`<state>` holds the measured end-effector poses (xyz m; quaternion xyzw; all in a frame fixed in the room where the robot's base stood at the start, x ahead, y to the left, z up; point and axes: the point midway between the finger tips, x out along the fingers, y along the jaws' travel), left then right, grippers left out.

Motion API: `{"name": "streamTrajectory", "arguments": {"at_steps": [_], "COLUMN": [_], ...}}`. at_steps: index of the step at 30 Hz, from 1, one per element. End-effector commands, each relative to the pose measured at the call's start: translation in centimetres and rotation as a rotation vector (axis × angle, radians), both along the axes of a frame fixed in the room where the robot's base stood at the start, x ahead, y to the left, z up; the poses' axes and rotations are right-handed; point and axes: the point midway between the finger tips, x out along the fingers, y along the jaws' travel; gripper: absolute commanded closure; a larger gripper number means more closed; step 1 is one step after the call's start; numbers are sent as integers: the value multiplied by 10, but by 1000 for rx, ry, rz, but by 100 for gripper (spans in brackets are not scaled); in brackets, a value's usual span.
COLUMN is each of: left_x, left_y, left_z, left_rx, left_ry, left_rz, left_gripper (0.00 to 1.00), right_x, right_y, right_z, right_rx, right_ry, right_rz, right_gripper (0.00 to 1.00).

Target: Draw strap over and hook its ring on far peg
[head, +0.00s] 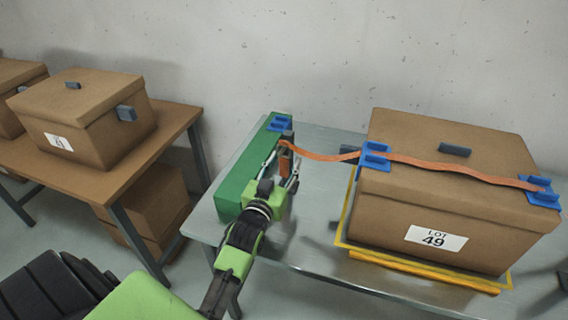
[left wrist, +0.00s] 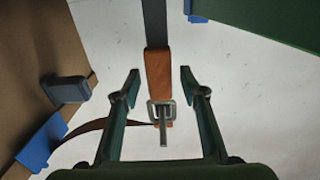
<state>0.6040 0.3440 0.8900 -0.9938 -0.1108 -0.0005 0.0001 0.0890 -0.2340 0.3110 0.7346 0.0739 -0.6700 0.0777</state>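The orange strap (head: 455,172) runs over the top of the lidded box (head: 395,212) through blue guides (head: 375,155) and sags left to a dark upright post (head: 287,137) beside the green block (head: 240,180). My left gripper (head: 286,160) is there, its fingers either side of the strap's end. In the left wrist view, the fingers (left wrist: 158,74) stand open, with gaps either side of an orange tab (left wrist: 158,72) below a grey bar. A metal ring (left wrist: 161,110) lies at the tab's lower end; I cannot tell whether a peg passes through it. My right gripper is out of view.
The grey table (head: 320,225) has bare room between the green block and the box. A yellow frame (head: 343,225) surrounds the box's base. A wall is behind.

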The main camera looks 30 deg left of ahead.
Motion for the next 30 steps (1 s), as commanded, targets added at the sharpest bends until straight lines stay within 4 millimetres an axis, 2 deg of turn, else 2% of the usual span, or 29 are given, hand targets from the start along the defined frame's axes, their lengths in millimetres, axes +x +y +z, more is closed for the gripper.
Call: {"name": "streamTrajectory", "arguments": {"at_steps": [6, 10, 24, 30], "left_x": [-1, -9, -96, -114], "left_y": [0, -2, -22, -26], "left_z": [-1, -1, -2, -1], "left_rx": [0, -1, -1, 0], "left_ry": [2, 2, 4, 2], "left_rz": [0, 0, 1, 0], "left_gripper": [61, 61, 61, 61], "right_x": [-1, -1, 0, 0], "right_y": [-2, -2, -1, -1], "right_z": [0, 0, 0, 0], "right_rx": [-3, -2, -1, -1], "right_ry": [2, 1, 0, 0], "right_rz": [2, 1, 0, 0], "right_gripper": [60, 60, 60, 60]}}
